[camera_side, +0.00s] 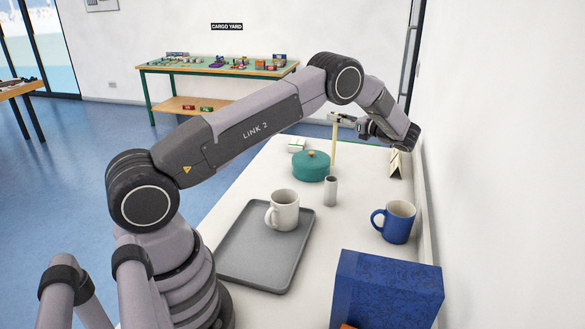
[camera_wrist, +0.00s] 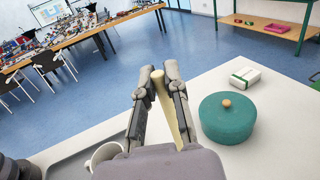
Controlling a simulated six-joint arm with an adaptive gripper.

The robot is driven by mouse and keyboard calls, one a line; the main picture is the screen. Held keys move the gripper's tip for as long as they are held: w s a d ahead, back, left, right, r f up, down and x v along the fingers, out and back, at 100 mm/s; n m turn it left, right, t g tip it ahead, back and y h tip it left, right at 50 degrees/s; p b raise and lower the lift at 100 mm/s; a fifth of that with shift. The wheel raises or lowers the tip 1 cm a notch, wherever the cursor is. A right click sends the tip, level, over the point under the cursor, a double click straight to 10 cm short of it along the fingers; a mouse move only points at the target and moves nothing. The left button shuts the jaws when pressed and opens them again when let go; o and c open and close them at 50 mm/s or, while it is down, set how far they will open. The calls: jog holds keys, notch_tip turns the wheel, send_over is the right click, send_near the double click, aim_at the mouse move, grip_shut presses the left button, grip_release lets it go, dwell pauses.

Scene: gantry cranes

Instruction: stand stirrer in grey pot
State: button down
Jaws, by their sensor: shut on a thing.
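The stirrer (camera_side: 334,150) is a pale wooden stick, upright in the side view. My gripper (camera_side: 341,119) is shut on it near its upper end. In the wrist view the stirrer (camera_wrist: 166,108) runs between the two fingers of my gripper (camera_wrist: 161,76). The grey pot (camera_side: 330,192) is a small upright cylinder on the white table. The stirrer's lower end shows just above the pot's rim in the side view; I cannot tell whether it is directly over the opening or behind it. The pot does not show in the wrist view.
A teal lidded pot (camera_side: 311,167) stands left of the grey pot, with a small white box (camera_side: 296,145) behind. A white mug (camera_side: 282,210) stands on a grey tray (camera_side: 240,271). A blue mug (camera_side: 394,222) and blue box (camera_side: 390,290) are at right, near the wall.

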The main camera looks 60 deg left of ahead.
jog(key=shift+f, duration=4.8)
jog(key=c, duration=1.1)
grip_release()
jog(key=v, duration=0.7)
jog(key=shift+d, duration=0.3)
jog(key=shift+w, duration=0.1)
